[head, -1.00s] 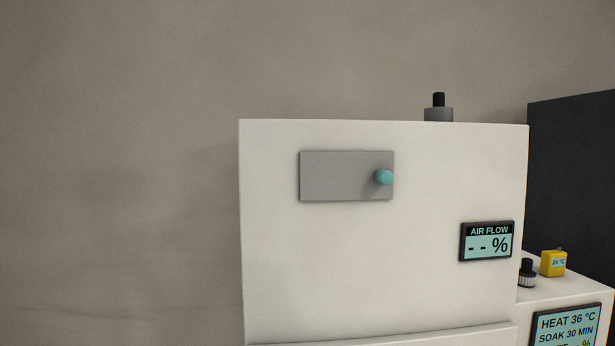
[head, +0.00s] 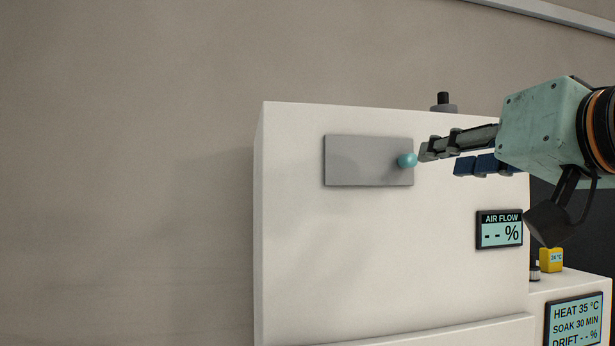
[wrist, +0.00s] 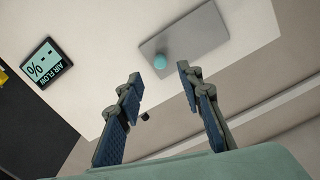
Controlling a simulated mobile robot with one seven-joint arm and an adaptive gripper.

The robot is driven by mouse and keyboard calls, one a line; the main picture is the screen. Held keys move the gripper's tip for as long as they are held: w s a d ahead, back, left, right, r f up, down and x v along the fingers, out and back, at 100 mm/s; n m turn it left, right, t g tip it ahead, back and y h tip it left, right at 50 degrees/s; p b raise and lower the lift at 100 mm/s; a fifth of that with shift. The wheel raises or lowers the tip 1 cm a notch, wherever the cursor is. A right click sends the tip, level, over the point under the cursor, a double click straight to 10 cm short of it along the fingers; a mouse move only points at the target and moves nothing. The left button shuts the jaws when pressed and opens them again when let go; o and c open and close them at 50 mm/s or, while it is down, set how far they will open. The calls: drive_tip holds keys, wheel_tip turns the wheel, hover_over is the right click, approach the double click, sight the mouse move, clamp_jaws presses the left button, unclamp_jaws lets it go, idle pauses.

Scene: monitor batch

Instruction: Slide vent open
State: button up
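The vent is a flat grey plate (head: 362,162) on the upper front of a white cabinet, with a round teal knob (head: 406,160) at its right end. In the wrist view the plate (wrist: 200,35) and knob (wrist: 160,61) lie beyond the fingertips. My gripper (head: 440,158) is at the right of the knob in the head view. Its two blue-padded fingers are spread apart with nothing between them. In the wrist view my gripper (wrist: 158,84) has the knob just beyond the gap between its fingertips. I cannot tell the exact distance to the knob.
The white cabinet (head: 350,260) fills the middle. An AIR FLOW display (head: 499,229) reading "-- %" is below my gripper. A black-and-grey fitting (head: 443,102) stands on top. A yellow block (head: 551,260) and a HEAT display (head: 575,322) are at the lower right. Left of the cabinet is bare wall.

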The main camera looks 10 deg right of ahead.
sight(413, 159)
drive_tip(key=w, duration=0.3)
drive_tip(key=w+p, duration=0.1)
drive_tip(key=w, duration=0.6)
drive_tip(key=shift+w+d+r+p, duration=0.1)
drive_tip(key=shift+w+r+p, duration=0.1)
drive_tip(key=shift+r+p, duration=0.2)
clamp_jaws()
